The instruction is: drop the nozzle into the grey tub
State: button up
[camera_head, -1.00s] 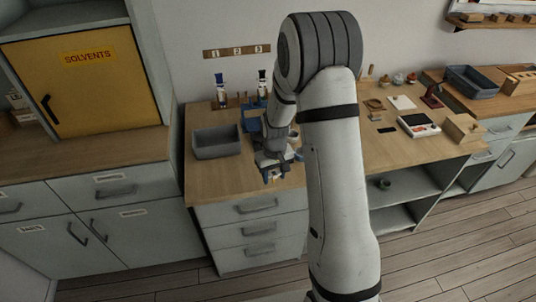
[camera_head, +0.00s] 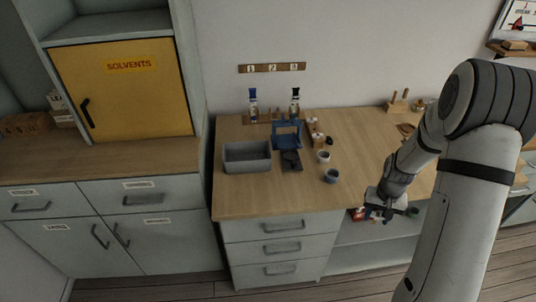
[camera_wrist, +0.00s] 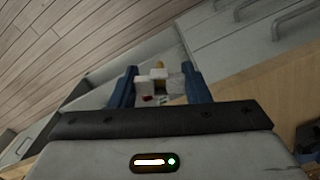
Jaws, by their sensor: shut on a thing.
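The grey tub (camera_head: 248,166) stands on the left part of the wooden bench top in the head view, and its inside looks empty. My gripper (camera_head: 377,213) is in front of the bench's front edge, well to the right of the tub. In the wrist view my gripper (camera_wrist: 158,86) is shut on a small brass-yellow piece, which looks like the nozzle (camera_wrist: 158,72). The piece shows between the pale pads of the two blue fingers. Its lower part is hidden, and it is too small to make out in the head view.
A blue stand (camera_head: 287,136) is just right of the tub. A white cup (camera_head: 323,156) and a blue-grey cup (camera_head: 331,176) stand farther right. The bench top (camera_head: 270,199) is clear in front of the tub.

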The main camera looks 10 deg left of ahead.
aim_at(261, 166)
jog(key=z, duration=3.2)
jog(key=k, duration=0.1)
jog(key=u, duration=1.8)
jog(key=k, duration=2.05)
jog(key=u, duration=1.35)
jog(key=i, duration=1.75)
